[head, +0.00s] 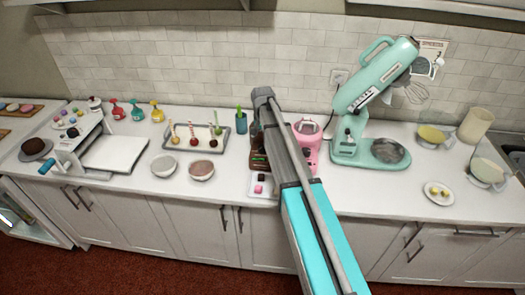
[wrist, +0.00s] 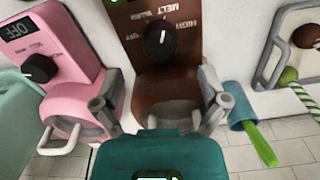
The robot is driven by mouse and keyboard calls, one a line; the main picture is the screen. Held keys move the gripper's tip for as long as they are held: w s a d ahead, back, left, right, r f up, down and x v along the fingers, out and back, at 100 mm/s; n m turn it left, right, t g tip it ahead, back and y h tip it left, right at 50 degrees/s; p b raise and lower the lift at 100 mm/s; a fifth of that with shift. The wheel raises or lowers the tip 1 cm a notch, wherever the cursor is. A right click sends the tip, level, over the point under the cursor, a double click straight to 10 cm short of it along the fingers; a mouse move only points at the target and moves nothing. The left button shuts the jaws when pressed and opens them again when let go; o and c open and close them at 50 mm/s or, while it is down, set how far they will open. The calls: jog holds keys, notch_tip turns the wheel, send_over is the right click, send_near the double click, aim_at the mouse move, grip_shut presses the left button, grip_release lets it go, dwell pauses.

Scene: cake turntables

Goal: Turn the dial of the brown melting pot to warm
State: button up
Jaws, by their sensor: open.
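The brown melting pot (wrist: 180,78) fills the middle of the wrist view, with its labels upside down. Its black dial (wrist: 158,38) has a white mark pointing up in the picture, near the MELT and WARM labels; I cannot tell exactly which one it meets. A lit green bit of display shows at the top edge. My gripper (wrist: 160,108) is open, its two grey fingers apart on either side of the pot's lower front, nothing between them but the pot behind. In the head view the brown pot (head: 258,158) is mostly hidden by my arm, as is the gripper.
A pink melting pot (wrist: 72,70) reading OFF stands beside the brown one. A teal cup with a green utensil (wrist: 250,125) and a cake-pop tray (wrist: 290,50) are on the other side. In the head view a mint mixer (head: 370,150) stands right, two bowls (head: 202,171) left.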

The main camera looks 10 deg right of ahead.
aim_at(263, 147)
jog(key=shift+f+b, duration=2.35)
jog(key=shift+f, duration=0.25)
jog(key=c, duration=1.1)
jog(key=shift+c, duration=0.3)
jog(key=shift+n, duration=0.4)
jog(key=n, duration=0.9)
jog(key=shift+s, duration=0.1)
